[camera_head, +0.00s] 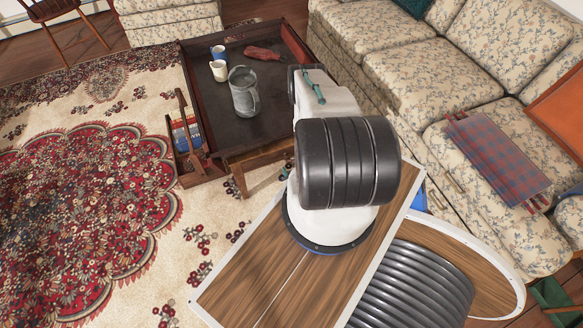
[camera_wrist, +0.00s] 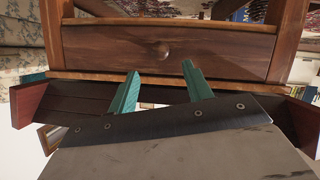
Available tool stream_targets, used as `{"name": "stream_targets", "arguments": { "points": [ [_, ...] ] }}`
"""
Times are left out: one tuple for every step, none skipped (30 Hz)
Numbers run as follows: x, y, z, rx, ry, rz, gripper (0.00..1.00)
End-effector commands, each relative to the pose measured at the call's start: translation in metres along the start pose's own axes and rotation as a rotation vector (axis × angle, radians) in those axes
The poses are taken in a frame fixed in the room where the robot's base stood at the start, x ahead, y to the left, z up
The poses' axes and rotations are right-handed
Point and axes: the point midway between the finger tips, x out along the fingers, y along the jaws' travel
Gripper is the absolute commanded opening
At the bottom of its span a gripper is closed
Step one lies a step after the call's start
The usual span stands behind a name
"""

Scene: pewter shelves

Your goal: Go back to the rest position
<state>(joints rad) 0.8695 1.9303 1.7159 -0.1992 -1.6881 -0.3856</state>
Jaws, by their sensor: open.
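My gripper (camera_wrist: 160,70) shows in the wrist view as two teal fingers, spread apart with nothing between them. Behind the fingers is a wooden drawer front (camera_wrist: 220,46) with a round knob (camera_wrist: 164,49). I cannot tell how far the fingertips are from the wood. In the head view my arm reaches forward over the right side of a dark low table (camera_head: 277,130), and a teal part of my gripper (camera_head: 314,87) shows at its far end. My arm hides part of the table's right side.
A grey tankard (camera_head: 244,92), a cream mug (camera_head: 218,71), a blue mug (camera_head: 218,52) and a red object (camera_head: 262,53) are on the table. A wooden rack (camera_head: 190,165) stands at its left. A floral sofa (camera_head: 420,75) runs along the right. Open carpet (camera_head: 90,200) lies left.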

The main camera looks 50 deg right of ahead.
Motion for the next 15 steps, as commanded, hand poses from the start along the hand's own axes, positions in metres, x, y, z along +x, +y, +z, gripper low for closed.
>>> {"name": "stream_targets", "arguments": {
  "points": [
    [0.0, 0.0, 0.0, 0.0, 0.0, 0.0, 0.5],
    [0.0, 0.0, 0.0, 0.0, 0.0, 0.0, 0.5],
    [0.0, 0.0, 0.0, 0.0, 0.0, 0.0, 0.5],
    [0.0, 0.0, 0.0, 0.0, 0.0, 0.0, 0.5],
    [0.0, 0.0, 0.0, 0.0, 0.0, 0.0, 0.5],
    [0.0, 0.0, 0.0, 0.0, 0.0, 0.0, 0.5],
    [0.0, 0.0, 0.0, 0.0, 0.0, 0.0, 0.5],
    [0.0, 0.0, 0.0, 0.0, 0.0, 0.0, 0.5],
    [0.0, 0.0, 0.0, 0.0, 0.0, 0.0, 0.5],
    [0.0, 0.0, 0.0, 0.001, 0.0, 0.0, 0.5],
    [0.0, 0.0, 0.0, 0.006, -0.002, -0.001, 0.5],
    [0.0, -0.001, 0.003, 0.01, -0.014, -0.006, 0.5],
    [0.0, -0.003, 0.006, 0.015, -0.029, -0.012, 0.5],
    [0.0, -0.004, 0.011, 0.019, -0.052, -0.02, 0.5],
    [-0.001, -0.007, 0.019, 0.027, -0.091, -0.034, 0.5]
  ]
}}
